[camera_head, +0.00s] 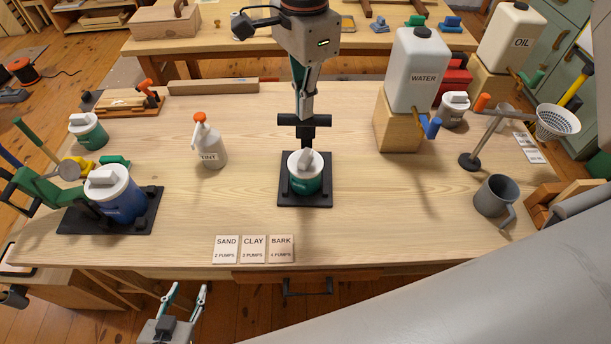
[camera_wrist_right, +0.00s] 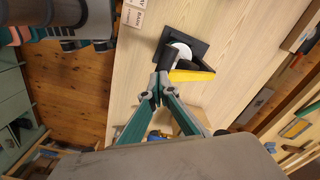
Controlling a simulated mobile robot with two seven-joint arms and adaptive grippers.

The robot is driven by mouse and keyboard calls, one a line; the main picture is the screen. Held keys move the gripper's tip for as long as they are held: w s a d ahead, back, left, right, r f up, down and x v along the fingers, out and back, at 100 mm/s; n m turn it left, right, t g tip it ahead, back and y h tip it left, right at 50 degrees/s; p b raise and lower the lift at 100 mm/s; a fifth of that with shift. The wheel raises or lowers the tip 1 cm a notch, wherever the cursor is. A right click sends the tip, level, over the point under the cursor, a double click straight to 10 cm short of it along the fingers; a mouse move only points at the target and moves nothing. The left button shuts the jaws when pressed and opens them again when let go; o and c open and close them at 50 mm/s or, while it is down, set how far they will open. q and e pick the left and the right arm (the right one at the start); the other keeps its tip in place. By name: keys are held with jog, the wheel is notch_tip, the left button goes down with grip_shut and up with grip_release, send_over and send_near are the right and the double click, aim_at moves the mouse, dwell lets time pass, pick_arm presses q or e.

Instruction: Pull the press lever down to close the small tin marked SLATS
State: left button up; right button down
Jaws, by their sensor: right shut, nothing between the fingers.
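A small green tin (camera_head: 305,184) with a white lid stands on the black base (camera_head: 290,199) of the middle press. Its label is too small to read. The press's black T-shaped top (camera_head: 304,120) rises behind the tin. My right gripper (camera_head: 305,108) points down, shut and empty, at the T-shaped top; I cannot tell whether it touches. In the right wrist view, the closed fingertips (camera_wrist_right: 157,88) are by the black press post (camera_wrist_right: 171,56), with the white lid (camera_wrist_right: 183,48) beyond. My left gripper (camera_head: 186,291) is open and empty, below the table's front edge.
A blue tin (camera_head: 122,205) stands on another black base at left. A TINT bottle (camera_head: 209,148), WATER container (camera_head: 414,72), grey mug (camera_head: 494,197) and cards (camera_head: 253,249) surround the press. A yellow piece (camera_wrist_right: 190,74) sits beside the post. Table around the press is clear.

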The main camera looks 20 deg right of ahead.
jog(key=shift+w+r, duration=0.1)
dwell(0.3)
jog(key=shift+r+p, duration=1.1)
jog(key=shift+r, duration=3.45)
